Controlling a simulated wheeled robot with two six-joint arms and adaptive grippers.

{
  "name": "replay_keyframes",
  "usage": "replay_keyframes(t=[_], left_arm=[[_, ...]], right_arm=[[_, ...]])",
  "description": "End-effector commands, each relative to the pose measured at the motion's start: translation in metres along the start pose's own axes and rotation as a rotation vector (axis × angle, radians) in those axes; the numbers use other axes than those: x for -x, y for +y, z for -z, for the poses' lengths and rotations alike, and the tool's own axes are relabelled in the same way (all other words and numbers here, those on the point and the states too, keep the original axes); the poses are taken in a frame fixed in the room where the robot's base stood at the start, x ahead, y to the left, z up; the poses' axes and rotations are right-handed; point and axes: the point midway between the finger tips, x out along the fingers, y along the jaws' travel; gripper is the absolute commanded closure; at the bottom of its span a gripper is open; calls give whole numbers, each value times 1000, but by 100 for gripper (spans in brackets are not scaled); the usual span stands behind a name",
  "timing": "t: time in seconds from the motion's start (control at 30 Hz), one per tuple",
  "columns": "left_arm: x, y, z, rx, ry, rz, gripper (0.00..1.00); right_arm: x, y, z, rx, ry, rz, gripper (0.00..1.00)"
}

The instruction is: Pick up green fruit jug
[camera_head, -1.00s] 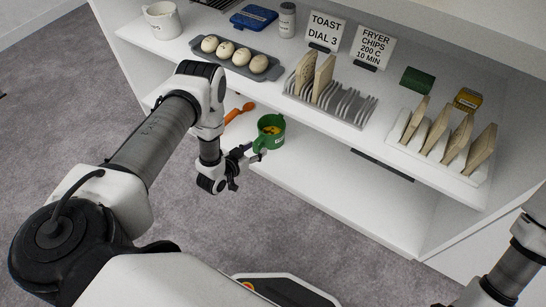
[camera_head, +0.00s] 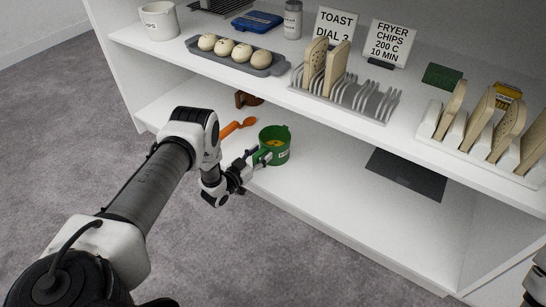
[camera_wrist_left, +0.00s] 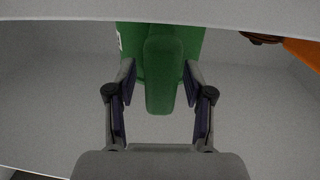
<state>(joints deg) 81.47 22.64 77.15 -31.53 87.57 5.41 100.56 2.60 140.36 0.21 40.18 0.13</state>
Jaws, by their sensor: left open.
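My left gripper (camera_head: 256,160) is at the jug's near left side. In the left wrist view its two fingers (camera_wrist_left: 160,97) are open, one on each side of the handle, with gaps visible between them and the handle. My right gripper is out of view; only a bit of my right arm shows at the right edge.
An orange utensil (camera_head: 237,127) lies left of the jug. A dark flat panel (camera_head: 407,174) lies to the right. The lower shelf between is clear.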

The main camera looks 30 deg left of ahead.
Motion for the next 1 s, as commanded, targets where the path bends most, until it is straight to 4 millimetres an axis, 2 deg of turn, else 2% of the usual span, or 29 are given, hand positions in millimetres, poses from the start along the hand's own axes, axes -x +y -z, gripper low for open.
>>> replay_keyframes(t=[0.13, 0.27, 0.3, 0.67, 0.77, 1.0], left_arm=[[0, 0, 1, 0, -1, 0, 48], [1, 0, 1, 0, -1, 0, 94], [1, 0, 1, 0, -1, 0, 100], [0, 0, 3, 0, 0, 0, 100], [0, 0, 10, 0, 0, 0, 100], [0, 0, 44, 0, 0, 0, 100]], right_arm=[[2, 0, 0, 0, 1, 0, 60], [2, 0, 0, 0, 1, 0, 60], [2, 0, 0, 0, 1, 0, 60], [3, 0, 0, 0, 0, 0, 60], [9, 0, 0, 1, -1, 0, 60], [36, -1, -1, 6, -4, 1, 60]])
